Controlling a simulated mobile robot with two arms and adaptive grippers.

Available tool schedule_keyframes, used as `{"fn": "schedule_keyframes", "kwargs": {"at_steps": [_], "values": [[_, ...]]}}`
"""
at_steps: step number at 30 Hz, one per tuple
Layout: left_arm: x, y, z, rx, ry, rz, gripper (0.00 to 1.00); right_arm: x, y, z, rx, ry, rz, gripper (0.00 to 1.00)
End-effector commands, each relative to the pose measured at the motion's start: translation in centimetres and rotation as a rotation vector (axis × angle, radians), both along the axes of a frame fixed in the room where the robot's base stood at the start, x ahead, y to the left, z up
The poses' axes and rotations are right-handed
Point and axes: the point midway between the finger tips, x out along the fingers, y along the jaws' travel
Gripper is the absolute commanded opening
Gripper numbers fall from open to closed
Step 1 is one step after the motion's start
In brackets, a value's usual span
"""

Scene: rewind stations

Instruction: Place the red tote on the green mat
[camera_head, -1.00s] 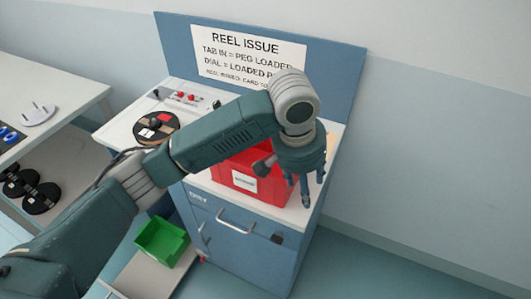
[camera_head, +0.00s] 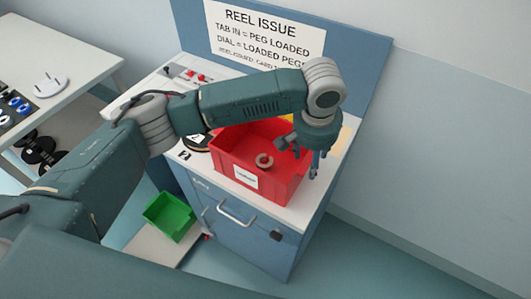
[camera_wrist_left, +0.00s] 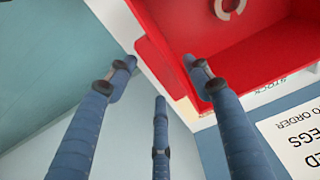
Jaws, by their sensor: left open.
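The red tote (camera_head: 232,165) stands upright on the top of the blue cabinet and has a white label on its front. It also shows in the wrist view (camera_wrist_left: 260,55). A small brownish ring lies inside it. My left gripper (camera_head: 308,158) is open at the tote's right-hand end. In the wrist view, the open fingers (camera_wrist_left: 160,75) point towards the tote's rim, one overlapping the tote and the others to its side; contact cannot be told. I see no green mat. My right gripper is not in view.
A sign board (camera_head: 270,38) rises behind the blue cabinet (camera_head: 245,240). A green bin (camera_head: 170,216) sits low at the cabinet's left. A white table (camera_head: 70,65) with reel parts stands at the left. Floor on the right is clear.

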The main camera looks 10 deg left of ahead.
Motion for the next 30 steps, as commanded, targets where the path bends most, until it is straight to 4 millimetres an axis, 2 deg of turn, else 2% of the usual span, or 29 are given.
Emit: {"fn": "schedule_keyframes", "kwargs": {"at_steps": [2,6,14,17,22,30], "values": [[0.0,0.4,-0.8,0.003,0.003,0.001,0.51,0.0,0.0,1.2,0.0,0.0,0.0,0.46],[0.3,0.1,-2.6,0.0,0.001,-0.001,0.51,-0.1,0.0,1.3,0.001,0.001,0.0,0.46],[0.4,0.1,-3.1,0.0,-0.001,-0.001,0.51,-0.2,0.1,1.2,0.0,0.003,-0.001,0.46],[0.4,0.1,-3.1,0.0,-0.001,-0.001,0.35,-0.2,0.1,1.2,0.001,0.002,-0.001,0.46],[0.4,0.1,-3.0,0.0,-0.001,-0.001,0.01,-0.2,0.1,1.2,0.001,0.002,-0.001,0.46],[0.4,0.0,-2.9,-0.002,-0.003,-0.001,0.0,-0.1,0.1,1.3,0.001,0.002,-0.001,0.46]]}}
